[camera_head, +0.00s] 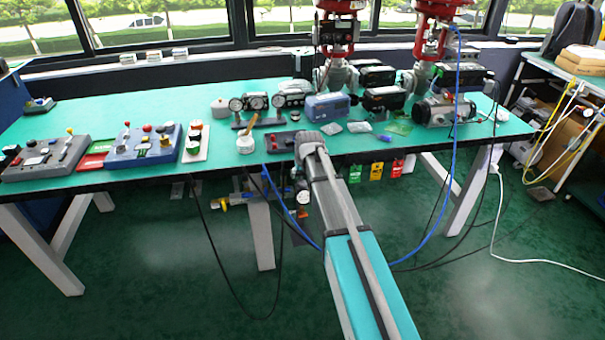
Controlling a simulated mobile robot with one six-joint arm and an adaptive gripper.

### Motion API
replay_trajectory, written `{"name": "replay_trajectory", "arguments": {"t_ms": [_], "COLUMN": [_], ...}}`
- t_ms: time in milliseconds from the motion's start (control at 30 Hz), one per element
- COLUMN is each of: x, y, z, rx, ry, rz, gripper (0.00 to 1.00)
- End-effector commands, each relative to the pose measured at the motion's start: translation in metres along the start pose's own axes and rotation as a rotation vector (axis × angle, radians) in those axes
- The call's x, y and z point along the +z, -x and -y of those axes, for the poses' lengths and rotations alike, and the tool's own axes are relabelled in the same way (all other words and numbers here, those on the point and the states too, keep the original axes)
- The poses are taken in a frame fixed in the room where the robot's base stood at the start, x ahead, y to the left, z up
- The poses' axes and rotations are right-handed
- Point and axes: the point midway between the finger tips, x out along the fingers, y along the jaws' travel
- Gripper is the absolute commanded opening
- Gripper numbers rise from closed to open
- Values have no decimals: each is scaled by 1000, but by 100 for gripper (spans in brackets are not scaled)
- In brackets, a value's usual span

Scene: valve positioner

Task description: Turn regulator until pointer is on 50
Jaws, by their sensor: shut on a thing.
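A small round gauge with a white face (303,197) hangs below the table's front edge, just left of my forearm. It appears to belong to the regulator, whose knob I cannot make out. The pointer and its numbers are too small to read. My arm reaches up from the bottom right, and its grey wrist end is at the table's front edge, just above the gauge. My gripper is hidden behind the wrist and forearm, so its fingers and what they touch do not show.
The green table (60,125) carries control boxes, including a blue one (143,145), and several instruments. Red valve actuators (335,40) stand behind. A yellow fitting (222,205) sits under the table edge. A blue hose (455,140) and dark cables hang near my arm. The floor in front is open.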

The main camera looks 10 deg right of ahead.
Motion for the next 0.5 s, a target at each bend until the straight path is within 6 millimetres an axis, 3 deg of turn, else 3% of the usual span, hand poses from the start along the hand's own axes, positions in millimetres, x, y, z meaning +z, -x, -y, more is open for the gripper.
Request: {"name": "replay_trajectory", "arguments": {"t_ms": [133, 167, 267, 300, 500], "x": [0, 0, 0, 0, 0], "y": [0, 0, 0, 0, 0], "z": [0, 0, 0, 0, 0], "rx": [-1, -1, -1, -1, 0], "ry": [0, 0, 0, 0, 1], "rz": [1, 1, 1, 1, 0], "gripper": [23, 76, 95, 100, 100]}}
